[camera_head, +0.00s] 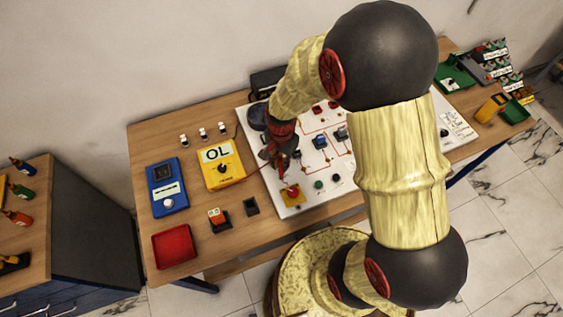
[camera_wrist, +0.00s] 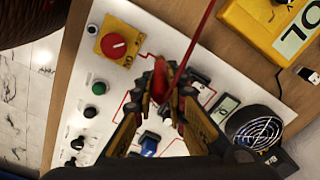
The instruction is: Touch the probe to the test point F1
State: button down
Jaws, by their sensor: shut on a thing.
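My gripper (camera_wrist: 171,86) is shut on the red probe (camera_wrist: 161,78), with the probe's red cable (camera_wrist: 200,40) running up out of the wrist view. In the head view my gripper (camera_head: 274,152) is over the left part of the white panel (camera_head: 312,171). The panel carries red circuit lines, switches and knobs. The yellow meter (camera_head: 221,164) reads "OL" and stands left of the panel; it also shows in the wrist view (camera_wrist: 262,22). The probe tip is hidden by the fingers, so contact with the panel cannot be told. I cannot make out a label F1.
A red switch on a yellow plate (camera_wrist: 113,46) sits at the panel's edge, near the fingers. A round fan (camera_wrist: 255,128) and a small display (camera_wrist: 225,106) are on the other side. A blue device (camera_head: 167,187) and red tray (camera_head: 174,247) are at the table's left.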

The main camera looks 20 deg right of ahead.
jog(key=shift+r+p, duration=2.85)
jog(key=shift+r, duration=1.2)
jog(key=shift+f, duration=0.1)
